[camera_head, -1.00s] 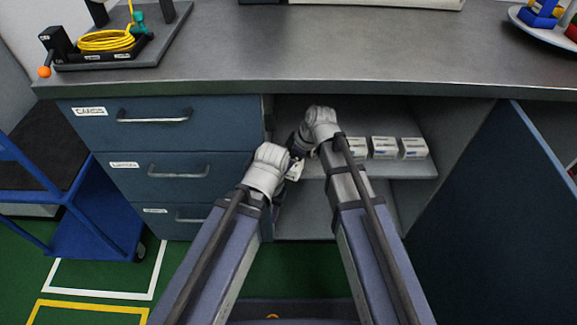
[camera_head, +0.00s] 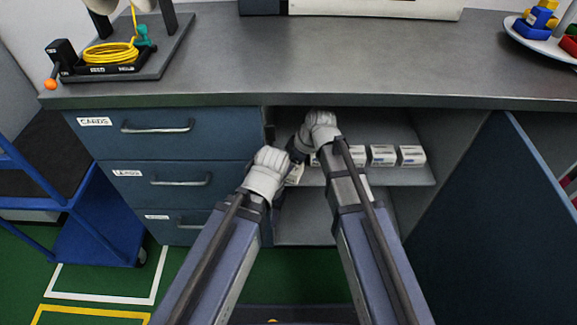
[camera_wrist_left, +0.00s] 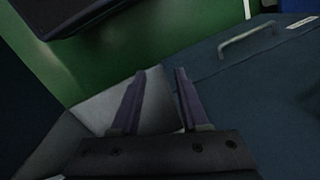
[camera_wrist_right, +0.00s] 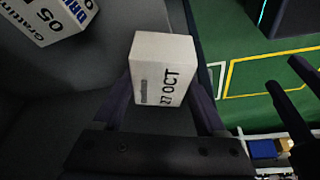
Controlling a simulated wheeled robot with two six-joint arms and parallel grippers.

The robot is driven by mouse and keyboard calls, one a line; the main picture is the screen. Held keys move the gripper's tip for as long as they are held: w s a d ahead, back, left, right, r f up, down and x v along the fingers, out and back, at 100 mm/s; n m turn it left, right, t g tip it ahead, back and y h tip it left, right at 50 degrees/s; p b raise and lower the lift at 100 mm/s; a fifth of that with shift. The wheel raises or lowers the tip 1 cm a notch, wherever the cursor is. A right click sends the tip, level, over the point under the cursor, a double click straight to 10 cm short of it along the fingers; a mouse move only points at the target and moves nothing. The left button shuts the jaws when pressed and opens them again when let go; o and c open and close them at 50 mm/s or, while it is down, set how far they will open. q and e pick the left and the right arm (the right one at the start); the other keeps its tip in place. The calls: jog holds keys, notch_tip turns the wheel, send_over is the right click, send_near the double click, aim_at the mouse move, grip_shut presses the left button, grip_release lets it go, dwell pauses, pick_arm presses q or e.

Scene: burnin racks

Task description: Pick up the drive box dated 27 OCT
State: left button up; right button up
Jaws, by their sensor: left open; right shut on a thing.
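The white drive box dated 27 OCT (camera_wrist_right: 163,69) sits between the fingers of my right gripper (camera_wrist_right: 168,100) in the right wrist view, its date text turned sideways. My right gripper is shut on it. In the head view a small part of a white box (camera_head: 295,174) shows below that gripper, in front of the shelf opening. My left gripper (camera_wrist_left: 157,75) is open and empty, close beside the right one. Its dark fingers also show at the right of the right wrist view (camera_wrist_right: 288,100).
Several similar white boxes, such as one (camera_head: 411,156) at the right, stand on the cabinet shelf (camera_head: 400,177). Blue drawers (camera_head: 165,184) lie left of the opening, an open door (camera_head: 475,210) right. The countertop (camera_head: 330,60) overhangs above. A blue cart (camera_head: 95,235) stands left.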

jog(key=shift+r+p, duration=0.5)
jog(key=shift+r, duration=0.4)
pick_arm(q)
jog(key=shift+r, duration=0.65)
pick_arm(e)
jog(key=s+d, duration=0.3)
jog(key=d, duration=0.5)
jog(key=s+d, duration=0.3)
jog(key=d, duration=0.5)
jog(key=shift+s+d+f, duration=0.25)
jog(key=shift+d, duration=0.15)
